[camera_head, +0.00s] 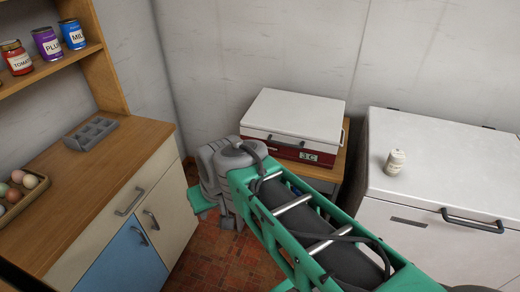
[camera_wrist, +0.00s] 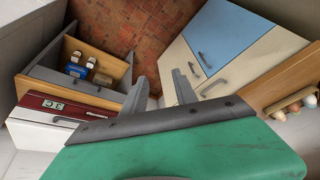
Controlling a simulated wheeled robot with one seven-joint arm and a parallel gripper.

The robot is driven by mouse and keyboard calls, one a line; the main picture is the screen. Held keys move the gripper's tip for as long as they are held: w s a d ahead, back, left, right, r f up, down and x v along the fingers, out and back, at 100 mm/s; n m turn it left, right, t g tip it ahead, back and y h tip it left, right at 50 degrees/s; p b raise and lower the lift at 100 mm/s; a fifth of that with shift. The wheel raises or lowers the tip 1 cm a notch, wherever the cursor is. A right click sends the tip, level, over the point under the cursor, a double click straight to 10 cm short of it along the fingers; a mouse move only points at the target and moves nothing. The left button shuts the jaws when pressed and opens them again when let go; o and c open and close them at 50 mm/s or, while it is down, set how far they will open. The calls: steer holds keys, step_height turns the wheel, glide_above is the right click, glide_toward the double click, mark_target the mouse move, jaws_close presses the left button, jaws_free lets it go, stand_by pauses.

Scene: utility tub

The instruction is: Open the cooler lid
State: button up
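The cooler (camera_head: 295,113) is a red box with a white lid and a "3C" display. It stands on a small wooden stand against the back wall. Its lid is down, with a dark bar handle (camera_head: 285,140) along the front edge. In the wrist view the cooler (camera_wrist: 40,103) is at the lower left, with its handle (camera_wrist: 66,121) showing. My gripper (camera_wrist: 160,85) is open, its two grey fingers apart with nothing between them. It is beside the cooler, not touching the handle. In the head view my arm hides part of the cooler's front, and the fingers are unclear.
A wooden-topped cabinet (camera_head: 120,150) with a grey tray (camera_head: 91,133) and eggs is at left. The stand (camera_wrist: 105,65) holds small bottles. Tiled floor (camera_wrist: 130,25) lies open between.

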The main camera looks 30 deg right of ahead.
steer(key=w+d+f+m+t+y+b, duration=0.1)
steer(key=w+d+f+m+t+b, duration=0.2)
steer(key=w+d+f+b, duration=0.35)
steer(key=w+d+f+m+t+b, duration=0.25)
steer(key=w+f+b, duration=0.35)
steer(key=w+b, duration=0.3)
steer(key=w+d+f+m+t+b, duration=0.2)
steer(key=w+d+b, duration=0.15)
steer(key=d, duration=0.25)
steer(key=w+d+f+m+t+b, duration=0.2)
steer(key=w+d+b, duration=0.15)
steer(key=d, duration=0.35)
steer(key=m+t+h+b, duration=0.4)
steer(key=m+t+b, duration=0.2)
steer(key=m+b, duration=0.3)
glide_toward(283, 144)
steer(key=shift+n, duration=0.65)
steer(key=x, duration=1)
steer(key=shift+w+d+f, duration=0.1)
steer(key=shift+w+f, duration=0.1)
steer(key=shift+f, duration=0.05)
steer(key=shift+c, duration=0.3)
jaws_close()
